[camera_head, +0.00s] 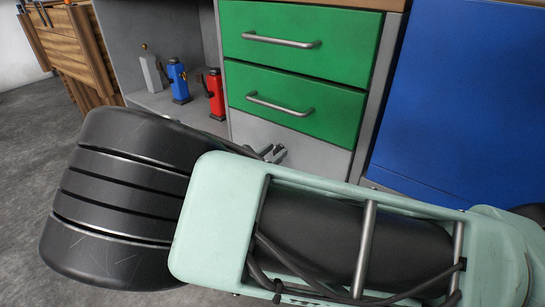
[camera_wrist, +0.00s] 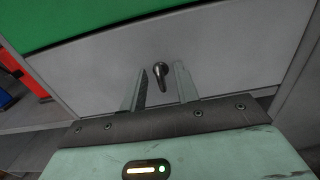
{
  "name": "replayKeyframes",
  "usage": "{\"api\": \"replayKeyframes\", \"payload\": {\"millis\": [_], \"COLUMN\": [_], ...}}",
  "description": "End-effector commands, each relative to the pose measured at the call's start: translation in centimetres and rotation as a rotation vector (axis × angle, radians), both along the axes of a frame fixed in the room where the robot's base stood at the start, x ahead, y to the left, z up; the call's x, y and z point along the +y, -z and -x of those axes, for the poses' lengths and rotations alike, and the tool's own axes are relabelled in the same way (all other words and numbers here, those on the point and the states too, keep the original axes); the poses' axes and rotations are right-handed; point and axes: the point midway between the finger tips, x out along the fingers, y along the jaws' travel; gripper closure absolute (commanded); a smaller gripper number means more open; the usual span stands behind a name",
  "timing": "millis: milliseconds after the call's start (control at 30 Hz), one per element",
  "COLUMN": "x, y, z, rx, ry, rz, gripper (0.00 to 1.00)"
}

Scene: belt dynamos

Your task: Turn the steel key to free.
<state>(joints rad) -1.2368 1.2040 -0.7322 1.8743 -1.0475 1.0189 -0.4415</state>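The steel key (camera_wrist: 160,76) sticks out of the grey panel below the green drawers in the wrist view. Its bow hangs down, tilted slightly right. My gripper (camera_wrist: 158,84) is open, with one finger to the left of the key and one to the right. There are gaps between the key and both fingers. In the head view my gripper (camera_head: 272,153) is at the grey panel (camera_head: 313,158), largely behind my arm. I cannot make out the key there.
Two green drawers (camera_head: 296,41) with bar handles are above the panel. A blue panel (camera_head: 460,100) stands to the right. A grey shelf to the left holds a blue can (camera_head: 178,82), a red can (camera_head: 216,95) and a grey one (camera_head: 151,73).

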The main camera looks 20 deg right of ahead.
Motion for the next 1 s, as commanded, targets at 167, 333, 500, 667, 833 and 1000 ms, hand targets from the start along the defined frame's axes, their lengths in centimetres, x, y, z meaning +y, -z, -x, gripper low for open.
{"api": "replayKeyframes", "payload": {"millis": [167, 333, 500, 667, 833, 1000], "x": [-0.17, -0.14, -0.13, -0.13, -0.15, -0.20], "y": [-0.05, -0.05, -0.03, -0.09, -0.25, -0.39], "z": [-0.11, -0.11, -0.10, -0.10, -0.09, -0.04], "rx": [0.000, 0.000, 0.000, -0.006, -0.040, -0.118], "ry": [0.000, 0.000, 0.000, 0.000, -0.001, 0.000], "rz": [0.000, 0.000, 0.000, -0.004, -0.025, -0.079], "gripper": [0.69, 0.86, 1.00, 1.00, 1.00, 1.00]}}
